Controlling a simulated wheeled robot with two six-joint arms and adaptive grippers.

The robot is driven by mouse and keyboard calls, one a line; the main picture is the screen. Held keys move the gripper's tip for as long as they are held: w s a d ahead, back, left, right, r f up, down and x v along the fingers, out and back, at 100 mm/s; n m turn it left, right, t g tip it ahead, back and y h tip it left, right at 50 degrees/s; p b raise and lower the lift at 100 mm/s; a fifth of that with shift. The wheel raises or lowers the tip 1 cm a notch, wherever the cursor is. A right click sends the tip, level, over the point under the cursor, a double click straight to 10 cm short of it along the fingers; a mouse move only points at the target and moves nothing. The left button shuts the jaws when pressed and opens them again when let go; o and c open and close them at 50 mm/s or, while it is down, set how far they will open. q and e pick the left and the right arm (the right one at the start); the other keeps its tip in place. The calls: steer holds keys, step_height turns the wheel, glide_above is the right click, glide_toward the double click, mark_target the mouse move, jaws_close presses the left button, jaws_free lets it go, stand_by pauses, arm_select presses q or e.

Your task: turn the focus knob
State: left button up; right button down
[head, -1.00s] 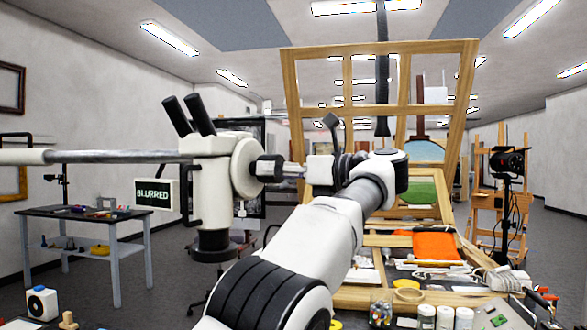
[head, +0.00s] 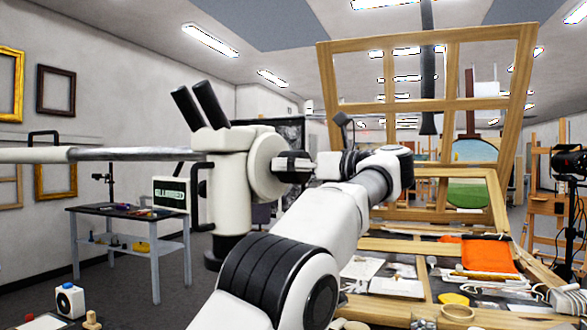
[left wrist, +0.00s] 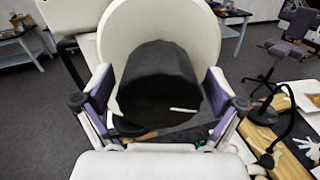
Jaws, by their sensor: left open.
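A white microscope (head: 229,180) with two black eyepieces hangs from a long horizontal bar in the head view. Its black focus knob (left wrist: 160,70) fills the middle of the left wrist view, in front of a round white housing (left wrist: 205,30). My left gripper (left wrist: 158,95) is open, with one purple-padded finger on each side of the knob. I cannot tell whether the pads touch it. In the head view my gripper meets the housing's right side and partly hides the knob. My right gripper is not in view.
A wooden frame easel (head: 327,95) stands behind my arm at right. A worktable with papers and an orange cloth (head: 474,255) lies below it. A dark-topped side table (head: 105,211) stands at left.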

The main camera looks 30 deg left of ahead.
arm_select(q)
steer(key=shift+s+r, duration=0.1)
steer(key=shift+s, duration=0.05)
steer(key=shift+d, duration=0.1)
steer(key=c, duration=1.1)
steer(key=shift+c, duration=0.2)
steer(key=shift+m+p, duration=0.55)
steer(key=shift+m, duration=0.75)
steer(key=shift+m+p, duration=0.6)
steer(key=shift+m, duration=1)
steer(key=o, duration=1.1)
steer(key=shift+w, duration=0.2)
